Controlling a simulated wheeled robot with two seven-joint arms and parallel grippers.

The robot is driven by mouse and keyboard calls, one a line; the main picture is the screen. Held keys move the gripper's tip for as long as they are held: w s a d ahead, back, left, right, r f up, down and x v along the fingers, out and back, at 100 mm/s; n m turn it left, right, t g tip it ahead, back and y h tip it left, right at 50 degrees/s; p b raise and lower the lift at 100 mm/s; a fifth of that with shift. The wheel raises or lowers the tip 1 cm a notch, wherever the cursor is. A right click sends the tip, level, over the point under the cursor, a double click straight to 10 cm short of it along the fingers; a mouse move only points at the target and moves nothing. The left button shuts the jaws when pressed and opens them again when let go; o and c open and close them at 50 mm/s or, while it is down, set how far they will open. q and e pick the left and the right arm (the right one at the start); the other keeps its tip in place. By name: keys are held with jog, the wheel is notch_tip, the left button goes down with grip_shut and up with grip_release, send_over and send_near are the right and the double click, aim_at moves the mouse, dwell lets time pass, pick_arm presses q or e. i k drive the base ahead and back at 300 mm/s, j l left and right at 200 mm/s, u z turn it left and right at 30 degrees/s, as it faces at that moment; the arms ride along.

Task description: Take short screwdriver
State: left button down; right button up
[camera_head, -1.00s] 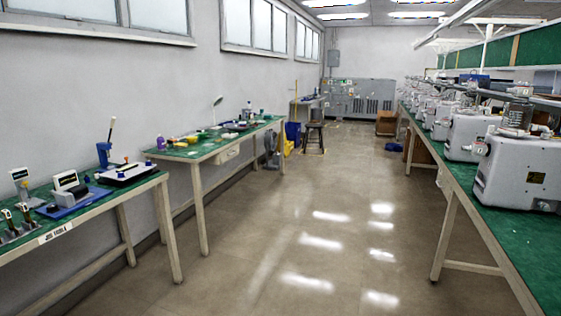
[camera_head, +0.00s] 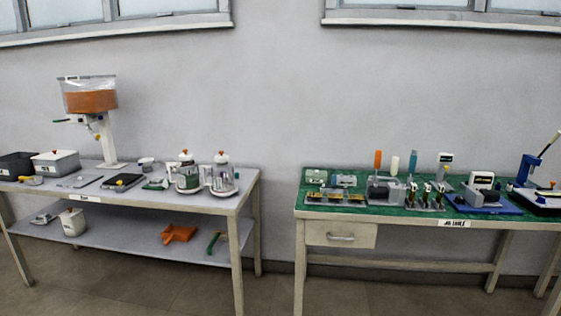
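Several upright handled tools stand on the green-topped table on the right. One has an orange handle (camera_head: 378,159), one a cream handle (camera_head: 395,165) and one a teal handle (camera_head: 412,162). They rise from or just behind a grey holder (camera_head: 383,190). Several smaller dark-handled tools (camera_head: 427,190) stand in a row to the right of it. I cannot tell which of these, if any, is the short screwdriver. Neither of my grippers is in view.
The green-topped table (camera_head: 400,212) has a drawer (camera_head: 341,236) and a label. A grey table (camera_head: 150,195) on the left carries a hopper (camera_head: 88,97), boxes and two canisters, with an orange scoop (camera_head: 179,233) on its lower shelf. A floor gap separates the tables.

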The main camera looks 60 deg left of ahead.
aim_at(395, 160)
jog(key=u, duration=1.15)
